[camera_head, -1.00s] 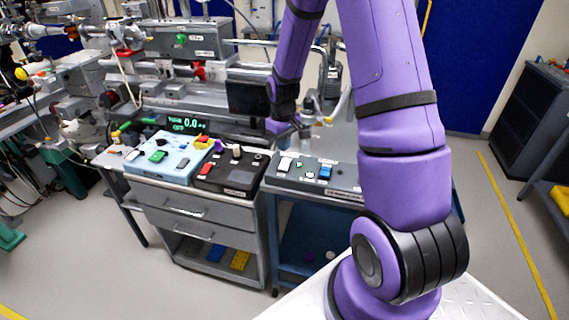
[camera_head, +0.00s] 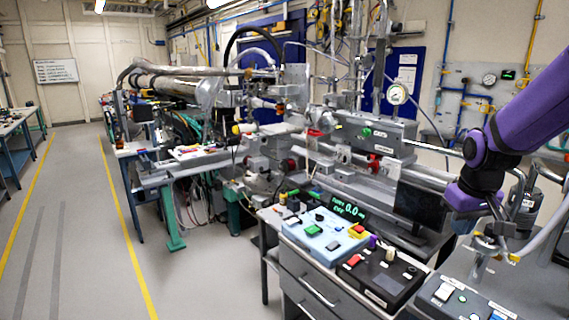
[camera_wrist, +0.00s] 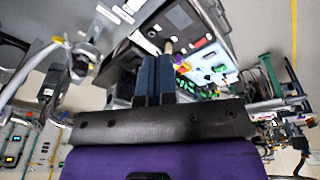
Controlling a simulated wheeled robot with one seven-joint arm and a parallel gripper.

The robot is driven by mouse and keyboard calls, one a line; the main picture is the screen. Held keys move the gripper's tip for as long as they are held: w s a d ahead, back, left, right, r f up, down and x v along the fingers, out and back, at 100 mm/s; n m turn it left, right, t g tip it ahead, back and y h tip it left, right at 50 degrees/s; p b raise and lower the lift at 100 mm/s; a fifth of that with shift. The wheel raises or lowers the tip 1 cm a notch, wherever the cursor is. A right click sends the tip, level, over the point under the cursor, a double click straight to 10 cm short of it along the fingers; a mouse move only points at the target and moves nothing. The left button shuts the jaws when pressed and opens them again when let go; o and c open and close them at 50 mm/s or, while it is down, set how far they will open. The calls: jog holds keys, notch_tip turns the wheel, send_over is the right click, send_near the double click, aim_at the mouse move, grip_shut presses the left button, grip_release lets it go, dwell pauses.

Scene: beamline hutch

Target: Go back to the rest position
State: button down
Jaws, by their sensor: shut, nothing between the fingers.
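My gripper (camera_wrist: 155,60) shows in the wrist view as two dark blue fingers side by side, shut with nothing between them. The bench and its control boxes lie beyond the fingertips in that view. In the head view my purple arm comes in from the right edge. Its dark wrist joint and purple end hang above the right-hand bench, beside a dark monitor (camera_head: 420,203). The fingers cannot be made out in the head view. No rest position is marked in either view.
A light blue control box (camera_head: 325,239) and a black control box (camera_head: 382,275) sit on the grey cart, near a green-lit display (camera_head: 346,208). A grey button box (camera_head: 462,300) stands at the lower right. Beamline pipes fill the middle. The left floor aisle (camera_head: 85,220) is clear.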

jog(key=s+a+r+t, duration=0.1)
jog(key=s+a+r, duration=0.2)
jog(key=s+r, duration=0.3)
jog(key=s+a+r+m+t, duration=0.1)
jog(key=s+a+r, duration=0.3)
jog(key=s, duration=1)
notch_tip(320, 180, up, 3)
jog(key=shift+f+t+y, duration=0.15)
jog(key=shift+t+y, duration=0.15)
jog(key=shift+t, duration=0.3)
